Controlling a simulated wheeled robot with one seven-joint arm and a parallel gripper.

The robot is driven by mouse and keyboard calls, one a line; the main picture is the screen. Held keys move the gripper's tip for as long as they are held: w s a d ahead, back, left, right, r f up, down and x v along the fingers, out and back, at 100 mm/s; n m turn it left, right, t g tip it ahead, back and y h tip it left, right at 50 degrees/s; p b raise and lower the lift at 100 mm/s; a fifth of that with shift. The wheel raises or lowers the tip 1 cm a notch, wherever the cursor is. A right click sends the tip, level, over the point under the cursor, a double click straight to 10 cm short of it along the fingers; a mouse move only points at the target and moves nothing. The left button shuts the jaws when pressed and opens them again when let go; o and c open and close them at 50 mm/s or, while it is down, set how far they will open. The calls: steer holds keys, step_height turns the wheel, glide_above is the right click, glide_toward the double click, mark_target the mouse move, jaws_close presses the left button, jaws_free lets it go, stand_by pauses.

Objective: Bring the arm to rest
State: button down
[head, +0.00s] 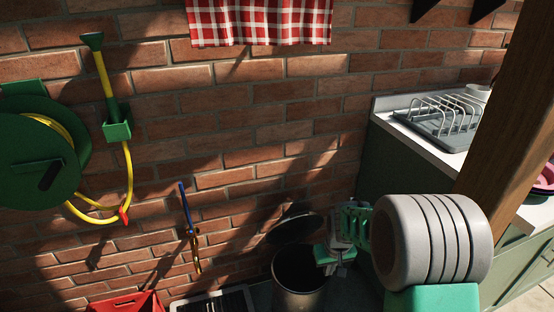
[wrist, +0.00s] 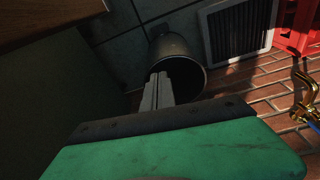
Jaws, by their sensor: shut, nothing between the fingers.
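My gripper (head: 340,266) is in the lower right of the head view, at the end of my grey and green arm. It is held near the right side of an open round bin (head: 284,292). In the wrist view my gripper (wrist: 157,88) has its grey fingers together, with nothing between them. The fingertips overlap the mouth of the bin (wrist: 170,45) in that view. I cannot tell the exact height of the fingers above the rim.
A brick wall (head: 260,125) stands behind. A green hose reel (head: 35,150) and a tap (head: 190,235) are on it at left. A red crate (head: 125,303) and a dark grille (head: 215,302) lie low. A counter (head: 385,108) with a dish rack (head: 440,118) and a wooden post (head: 510,110) are at right.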

steer(key=s+r+p, duration=0.5)
steer(key=s+r, duration=0.1)
steer(key=r, duration=0.6)
steer(key=s+r+m+p, duration=0.1)
steer(key=s+r+p, duration=0.5)
steer(key=r, duration=0.7)
steer(key=s+r+t+p, duration=0.1)
steer(key=s+r+p, duration=0.5)
steer(key=r, duration=0.6)
steer(key=shift+a+r+m, duration=0.2)
steer(key=shift+a+m, duration=0.15)
steer(key=shift+m, duration=0.05)
